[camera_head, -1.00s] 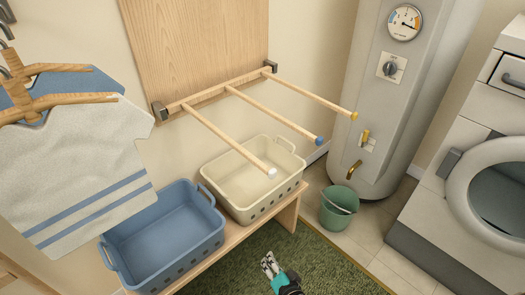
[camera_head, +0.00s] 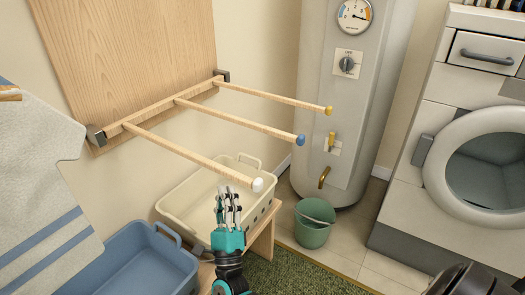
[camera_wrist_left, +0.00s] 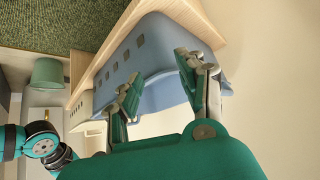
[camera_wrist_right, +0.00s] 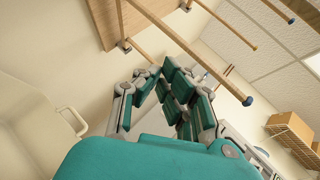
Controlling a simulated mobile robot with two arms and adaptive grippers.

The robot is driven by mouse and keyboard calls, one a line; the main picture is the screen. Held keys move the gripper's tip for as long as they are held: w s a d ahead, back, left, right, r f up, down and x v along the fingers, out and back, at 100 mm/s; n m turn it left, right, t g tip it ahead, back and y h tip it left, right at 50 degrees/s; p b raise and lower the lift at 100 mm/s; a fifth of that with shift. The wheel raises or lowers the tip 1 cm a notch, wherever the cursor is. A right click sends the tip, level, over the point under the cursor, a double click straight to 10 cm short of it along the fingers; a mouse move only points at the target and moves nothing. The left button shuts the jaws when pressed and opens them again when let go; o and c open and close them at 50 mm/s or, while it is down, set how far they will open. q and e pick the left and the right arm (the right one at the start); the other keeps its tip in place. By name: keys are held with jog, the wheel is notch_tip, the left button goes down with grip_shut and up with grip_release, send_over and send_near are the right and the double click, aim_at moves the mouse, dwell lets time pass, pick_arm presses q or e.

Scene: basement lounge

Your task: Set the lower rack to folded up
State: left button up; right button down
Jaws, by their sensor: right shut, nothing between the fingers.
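The lower rack (camera_head: 150,114) is a wooden bar on the wall between two dark brackets. Its three rods stick out into the room, tipped white (camera_head: 257,184), blue (camera_head: 299,140) and yellow (camera_head: 328,110). My right gripper (camera_head: 229,192) is shut and empty. In the head view it shows just below the white-tipped rod, in front of the cream basket; contact cannot be told. The right wrist view shows its closed fingers (camera_wrist_right: 168,78) with wooden rods (camera_wrist_right: 180,42) beyond. My left gripper (camera_wrist_left: 157,72) is open and empty in the left wrist view, by the blue basket.
A wooden panel (camera_head: 125,45) is on the wall above the rack bar. The cream basket (camera_head: 180,212) and blue basket (camera_head: 135,268) sit below on a wooden bench. A grey boiler (camera_head: 350,100), green bucket (camera_head: 314,232) and washing machine (camera_head: 440,130) stand right. Cloth hangs left.

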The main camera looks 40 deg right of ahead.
jog(key=s+d+m+g+h, duration=0.2)
jog(key=m+g+h, duration=0.4)
jog(key=m, duration=0.3)
jog(key=s+d+m+g+h, duration=0.2)
jog(key=s+m+g+h, duration=0.1)
jog(key=m+g+h, duration=0.4)
pick_arm(q)
jog(key=s+a+f+g+y+p, duration=0.1)
jog(key=s+g, duration=0.3)
jog(key=s, duration=0.4)
jog(key=shift+a+f+g+p, duration=0.3)
jog(key=shift+a+f+p, duration=0.2)
jog(key=shift+a+p, duration=0.3)
pick_arm(e)
jog(key=w+d+r+m, duration=0.1)
jog(key=w+d+r, duration=0.2)
jog(key=d+r, duration=0.3)
notch_tip(320, 180, up, 5)
jog(key=shift+d+f+t+y, duration=0.15)
jog(key=shift+d+t+y, duration=0.05)
jog(key=shift+t+y, duration=0.2)
pick_arm(q)
jog(key=shift+r, duration=0.1)
